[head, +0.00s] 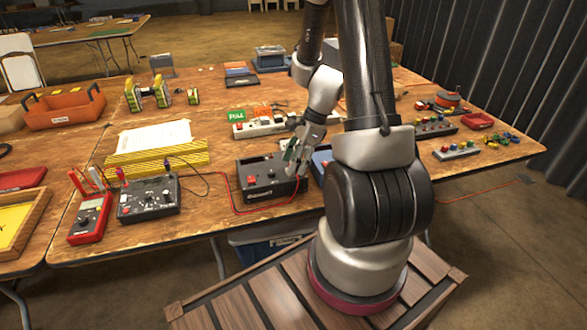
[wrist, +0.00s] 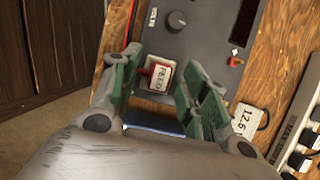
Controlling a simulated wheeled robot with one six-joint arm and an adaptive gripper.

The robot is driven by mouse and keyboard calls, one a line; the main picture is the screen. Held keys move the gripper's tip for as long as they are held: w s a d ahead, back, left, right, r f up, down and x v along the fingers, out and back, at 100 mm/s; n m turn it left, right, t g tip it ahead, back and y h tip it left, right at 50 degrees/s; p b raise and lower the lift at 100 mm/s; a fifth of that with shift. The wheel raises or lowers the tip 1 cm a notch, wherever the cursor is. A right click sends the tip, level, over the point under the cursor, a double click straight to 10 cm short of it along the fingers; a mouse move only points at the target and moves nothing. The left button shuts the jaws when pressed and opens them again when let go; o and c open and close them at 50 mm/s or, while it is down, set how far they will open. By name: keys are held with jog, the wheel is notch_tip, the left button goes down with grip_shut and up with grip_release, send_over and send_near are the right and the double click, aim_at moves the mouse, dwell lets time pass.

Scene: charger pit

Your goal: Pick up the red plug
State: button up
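A black control box (head: 272,190) stands on the wooden table, with a red cable around its front. In the wrist view, the box (wrist: 190,42) carries a knob, a dark slot and a red-framed part labelled FEED (wrist: 157,77). A small red piece that looks like a plug (wrist: 237,62) sits near the box's edge, to the right of my gripper. My gripper (wrist: 164,82) is open, its green-padded fingers on either side of the FEED part; I cannot tell whether they touch it. In the head view my gripper (head: 291,160) is over the box and hides part of its top.
A black meter box (head: 148,198) with leads and a red multimeter (head: 90,217) stand to the left. A white power strip (head: 262,127) lies behind the box, and in the wrist view (wrist: 300,130) at the lower right. A blue item (head: 321,165) is close to its right.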

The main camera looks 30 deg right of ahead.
grip_shut()
